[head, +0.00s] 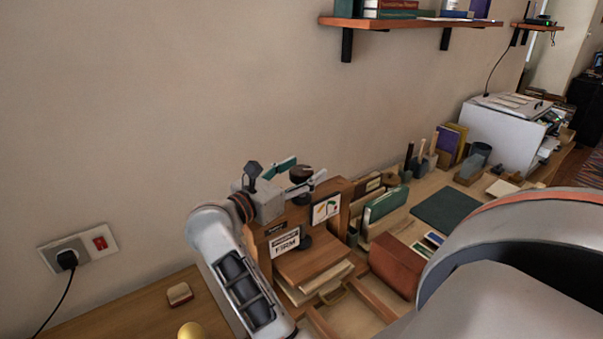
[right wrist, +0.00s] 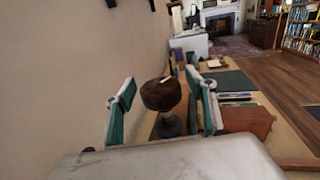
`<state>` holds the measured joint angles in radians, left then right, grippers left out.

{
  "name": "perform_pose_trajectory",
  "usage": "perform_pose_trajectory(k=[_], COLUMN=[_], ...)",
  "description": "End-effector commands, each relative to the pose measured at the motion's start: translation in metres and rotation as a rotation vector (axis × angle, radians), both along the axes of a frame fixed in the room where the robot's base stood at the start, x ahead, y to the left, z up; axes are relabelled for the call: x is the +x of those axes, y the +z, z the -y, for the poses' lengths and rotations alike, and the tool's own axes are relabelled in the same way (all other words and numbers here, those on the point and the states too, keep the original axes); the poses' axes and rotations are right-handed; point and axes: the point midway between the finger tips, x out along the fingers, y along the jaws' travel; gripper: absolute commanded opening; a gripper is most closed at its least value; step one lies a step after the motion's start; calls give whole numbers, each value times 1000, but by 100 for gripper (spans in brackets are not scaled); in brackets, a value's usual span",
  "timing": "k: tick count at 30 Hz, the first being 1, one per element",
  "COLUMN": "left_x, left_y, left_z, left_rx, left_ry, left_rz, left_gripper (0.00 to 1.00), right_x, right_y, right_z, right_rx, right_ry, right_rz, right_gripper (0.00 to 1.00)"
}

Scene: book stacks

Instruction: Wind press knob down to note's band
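The press (head: 340,190) is a brown wooden frame on the bench in the head view. Its dark round knob (head: 301,172) stands on top; it has a pale mark in the right wrist view (right wrist: 158,97). My right gripper (head: 299,176) is open, its teal-padded fingers on either side of the knob, with gaps visible in the right wrist view (right wrist: 163,104). A note (head: 285,243) on the press front reads "FIRM". A card with coloured bands (head: 326,208) is beside it; its pointer reading is too small to tell. My left gripper is not in view.
A wall shelf (head: 410,23) hangs above. A socket (head: 78,249) is on the left wall.

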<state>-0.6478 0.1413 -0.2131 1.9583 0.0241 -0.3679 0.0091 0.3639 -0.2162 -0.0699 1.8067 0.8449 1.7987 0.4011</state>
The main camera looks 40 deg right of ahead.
Motion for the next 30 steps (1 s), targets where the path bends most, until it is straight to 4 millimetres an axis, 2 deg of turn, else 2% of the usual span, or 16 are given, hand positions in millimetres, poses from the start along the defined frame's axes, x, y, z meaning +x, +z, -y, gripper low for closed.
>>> perform_pose_trajectory(k=[11,14,24,30], left_x=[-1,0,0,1], left_y=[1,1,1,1], left_z=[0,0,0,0], left_rx=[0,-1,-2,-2], left_ry=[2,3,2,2], left_rz=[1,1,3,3], left_gripper=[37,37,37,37], right_x=[0,1,0,0], right_y=[2,13,74,95], right_z=[-1,-1,0,0], right_rx=[3,4,5,3], right_ry=[2,2,1,1], right_rz=[1,4,5,0], right_gripper=[56,56,56,56])
